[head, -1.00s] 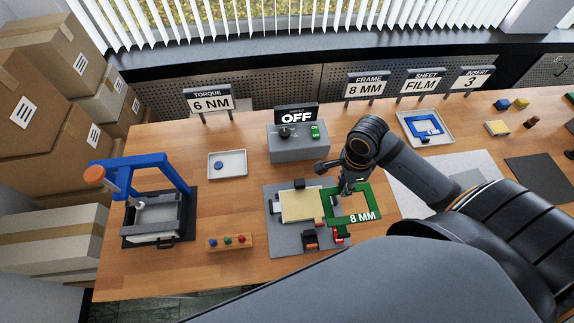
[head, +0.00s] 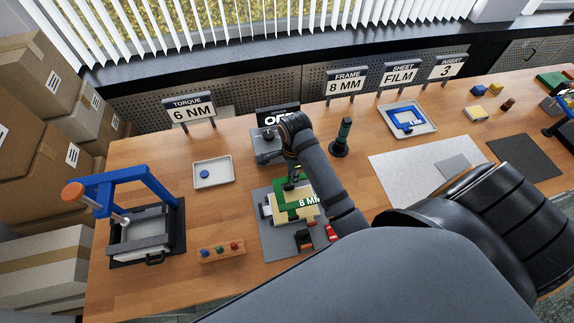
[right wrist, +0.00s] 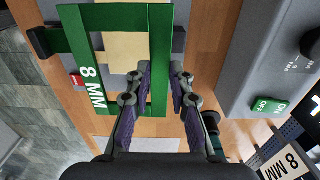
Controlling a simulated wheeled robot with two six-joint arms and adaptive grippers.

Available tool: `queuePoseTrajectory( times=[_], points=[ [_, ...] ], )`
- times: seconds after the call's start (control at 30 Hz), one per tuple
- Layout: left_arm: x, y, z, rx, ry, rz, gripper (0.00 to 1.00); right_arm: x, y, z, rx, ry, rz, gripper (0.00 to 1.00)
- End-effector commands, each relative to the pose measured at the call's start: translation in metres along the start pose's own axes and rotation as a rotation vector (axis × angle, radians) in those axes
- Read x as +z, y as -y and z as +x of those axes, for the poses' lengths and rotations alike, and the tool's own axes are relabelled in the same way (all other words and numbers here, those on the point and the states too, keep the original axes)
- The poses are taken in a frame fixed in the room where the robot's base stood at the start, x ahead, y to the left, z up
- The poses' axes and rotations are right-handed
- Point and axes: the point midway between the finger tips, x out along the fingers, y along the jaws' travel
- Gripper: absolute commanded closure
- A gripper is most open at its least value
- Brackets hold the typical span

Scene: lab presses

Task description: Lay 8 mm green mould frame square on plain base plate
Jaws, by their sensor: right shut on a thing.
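My right gripper (head: 291,184) is shut on one side bar of the green frame marked 8 MM (head: 310,201). In the head view the frame overlaps the pale beige plate (head: 275,208) on the grey fixture. In the right wrist view the fingertips (right wrist: 162,72) pinch the frame's bar (right wrist: 160,40). The beige plate (right wrist: 124,50) and some wood show through the frame's opening, so the frame appears above the plate and offset from it. I cannot tell the exact gap. My forearm hides the fixture's right part. My left gripper is not in view.
Red and black clamps (head: 304,240) stand at the fixture's front. A grey control box (head: 266,148) is close behind it. A dark upright tool (head: 341,138) stands right of the box. A blue press (head: 135,215) and a wooden peg rack (head: 222,252) are to the left.

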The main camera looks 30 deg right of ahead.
Motion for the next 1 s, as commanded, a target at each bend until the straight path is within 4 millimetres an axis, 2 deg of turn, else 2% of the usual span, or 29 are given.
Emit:
queuePoseTrajectory(
  times=[0.03, 0.13, 0.27, 0.37, 0.47, 0.6, 1.0],
  points=[
    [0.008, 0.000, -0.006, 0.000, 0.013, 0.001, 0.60, 0.006, 0.004, 0.003, 0.001, 0.003, -0.001, 1.00],
    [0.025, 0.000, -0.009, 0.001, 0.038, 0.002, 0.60, 0.011, 0.010, 0.013, -0.001, 0.001, 0.000, 1.00],
    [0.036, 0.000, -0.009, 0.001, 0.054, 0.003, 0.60, 0.012, 0.012, 0.018, -0.004, 0.001, 0.000, 1.00],
    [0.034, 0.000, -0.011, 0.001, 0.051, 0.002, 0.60, 0.017, 0.015, 0.023, -0.001, 0.001, 0.000, 1.00],
    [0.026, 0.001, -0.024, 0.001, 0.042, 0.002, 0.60, 0.015, 0.014, 0.038, 0.001, -0.002, 0.000, 1.00],
    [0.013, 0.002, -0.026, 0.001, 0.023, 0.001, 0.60, 0.016, 0.015, 0.053, -0.003, 0.000, 0.001, 1.00],
    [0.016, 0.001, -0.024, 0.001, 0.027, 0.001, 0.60, 0.015, 0.015, 0.060, -0.002, 0.000, 0.001, 1.00]
  ],
)
